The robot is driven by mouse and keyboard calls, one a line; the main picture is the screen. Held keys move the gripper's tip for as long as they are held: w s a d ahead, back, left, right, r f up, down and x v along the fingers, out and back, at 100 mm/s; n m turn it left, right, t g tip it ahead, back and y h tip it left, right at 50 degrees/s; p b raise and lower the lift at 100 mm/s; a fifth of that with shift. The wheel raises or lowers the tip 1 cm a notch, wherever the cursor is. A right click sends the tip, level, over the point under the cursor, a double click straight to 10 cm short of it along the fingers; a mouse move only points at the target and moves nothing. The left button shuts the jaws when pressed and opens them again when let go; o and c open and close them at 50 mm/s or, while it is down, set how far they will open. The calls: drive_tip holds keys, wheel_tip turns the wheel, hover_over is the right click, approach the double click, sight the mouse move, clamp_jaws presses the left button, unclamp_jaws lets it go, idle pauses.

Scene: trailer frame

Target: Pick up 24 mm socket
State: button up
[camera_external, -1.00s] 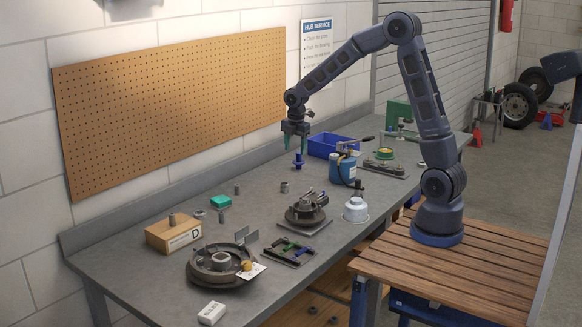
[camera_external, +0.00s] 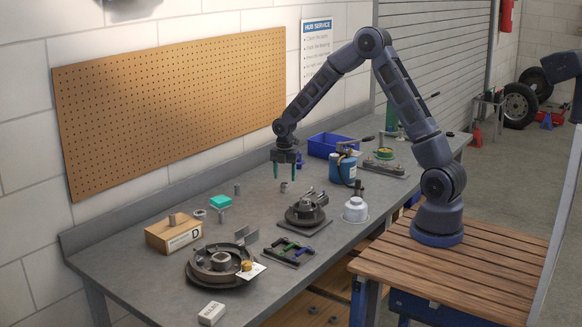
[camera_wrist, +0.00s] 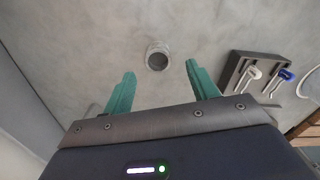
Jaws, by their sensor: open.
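A grey metal socket (camera_external: 284,187) stands upright on the workbench, just below my gripper (camera_external: 286,172) in the external view. In the wrist view this socket (camera_wrist: 158,56) shows its round opening, slightly beyond and between the teal fingertips of my gripper (camera_wrist: 160,70). The fingers are open and apart, with nothing between them. Other similar small metal pieces stand farther left: one (camera_external: 237,189) near the wall, one (camera_external: 221,216) in front of a teal box, and one (camera_external: 172,219) on a wooden block. No size marking is readable on any.
A hub on a plate (camera_external: 306,210) and a white canister (camera_external: 355,209) stand to the front right. A blue bin (camera_external: 330,146) and blue can (camera_external: 343,168) are behind to the right. A dark rack (camera_wrist: 250,75) lies right in the wrist view. Bench around the socket is clear.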

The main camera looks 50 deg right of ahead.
sight(285, 183)
drive_tip(key=shift+w+d+f, duration=0.15)
drive_tip(key=shift+f, duration=2.45)
drive_tip(key=c, duration=1.1)
drive_tip(key=shift+r, duration=0.1)
